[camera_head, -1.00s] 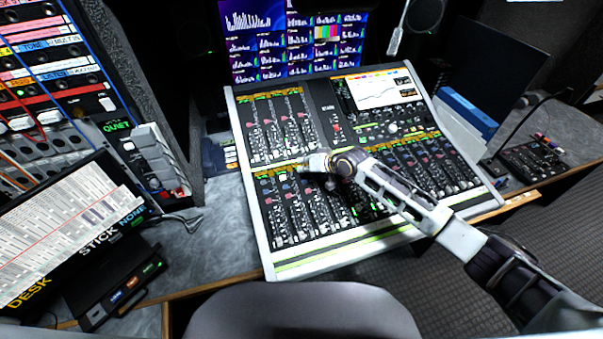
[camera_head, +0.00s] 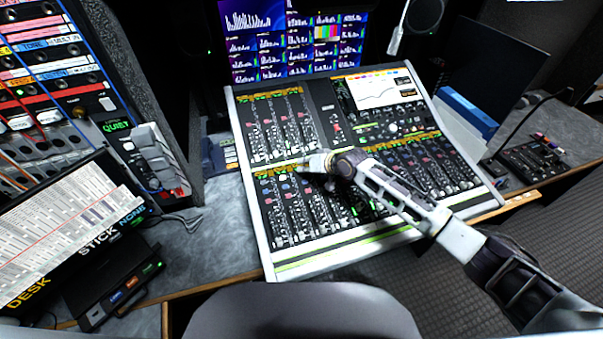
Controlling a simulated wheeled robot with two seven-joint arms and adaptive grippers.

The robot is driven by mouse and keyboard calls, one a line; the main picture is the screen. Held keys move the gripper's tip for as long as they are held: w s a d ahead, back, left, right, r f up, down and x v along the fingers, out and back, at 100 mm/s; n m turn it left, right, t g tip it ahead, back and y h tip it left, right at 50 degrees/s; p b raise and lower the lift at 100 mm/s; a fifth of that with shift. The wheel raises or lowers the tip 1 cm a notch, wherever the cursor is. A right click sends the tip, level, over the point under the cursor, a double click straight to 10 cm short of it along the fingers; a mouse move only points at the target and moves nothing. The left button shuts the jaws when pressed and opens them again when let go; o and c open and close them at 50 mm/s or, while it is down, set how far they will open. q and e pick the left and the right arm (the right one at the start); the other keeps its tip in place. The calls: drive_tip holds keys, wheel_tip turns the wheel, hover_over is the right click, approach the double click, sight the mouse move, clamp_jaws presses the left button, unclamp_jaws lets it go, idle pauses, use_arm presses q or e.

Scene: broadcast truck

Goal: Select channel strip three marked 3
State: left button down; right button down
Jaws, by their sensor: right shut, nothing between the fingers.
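The mixing console (camera_head: 345,241) stands on the desk in the middle of the view, with rows of channel strips. The lower left bank of strips (camera_head: 290,215) has faders, small buttons and a yellow-green label row along its top. The strip numbers are too small to read. My right gripper (camera_head: 307,167) is shut and empty. Its tip is over the top of the lower left bank, close to the label row; I cannot tell whether it touches. The gripper and arm hide the upper part of the strips to its right. My left gripper is not in view.
A screen with meters (camera_head: 295,45) stands behind the console. A rack with cables (camera_head: 45,90) and a sheet marked DESK (camera_head: 65,230) are at the left. A chair back (camera_head: 300,312) is in front. A small black box (camera_head: 535,160) lies at the right.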

sight(304, 176)
drive_tip(key=shift+f, duration=0.2)
idle(0.3)
drive_tip(key=shift+r, duration=0.15)
drive_tip(key=shift+s+r+p, duration=0.1)
drive_tip(key=shift+r+p, duration=0.6)
drive_tip(key=shift+p, duration=0.15)
idle(0.3)
drive_tip(key=shift+s+d+r+p, duration=0.1)
drive_tip(key=shift+s+r+p, duration=0.05)
drive_tip(key=shift+r+p, duration=1.15)
drive_tip(key=shift+s+r+p, duration=0.15)
drive_tip(key=shift+r+p, duration=1.1)
drive_tip(key=shift+p, duration=0.05)
drive_tip(key=shift+s+f, duration=0.15)
